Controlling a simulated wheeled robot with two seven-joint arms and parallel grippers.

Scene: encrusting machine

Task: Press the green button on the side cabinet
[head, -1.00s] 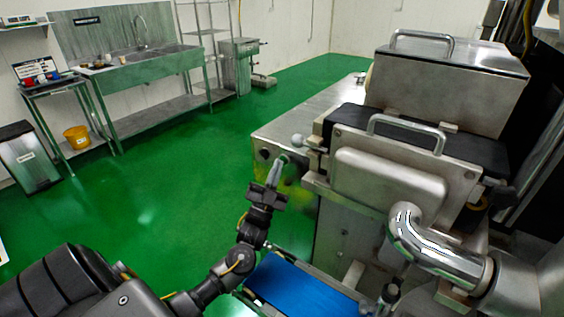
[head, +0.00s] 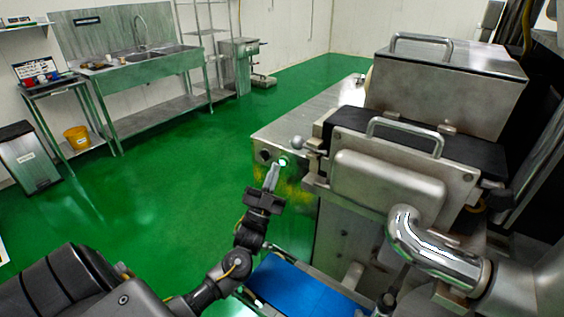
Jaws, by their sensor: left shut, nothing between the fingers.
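The green button (head: 283,161) glows bright on the front face of the side cabinet (head: 301,122), beside a dark round knob (head: 264,156). My left gripper (head: 272,168) is shut and empty. Its fingertips are just below and to the left of the button, with a small gap between them in the picture. The button is no longer covered by the fingers. My right gripper is not in view.
The steel encrusting machine (head: 390,184) with its bent chrome pipe (head: 437,254) stands close on the right. A lever with a ball end (head: 297,142) is just above the button. A blue belt (head: 300,289) lies below.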

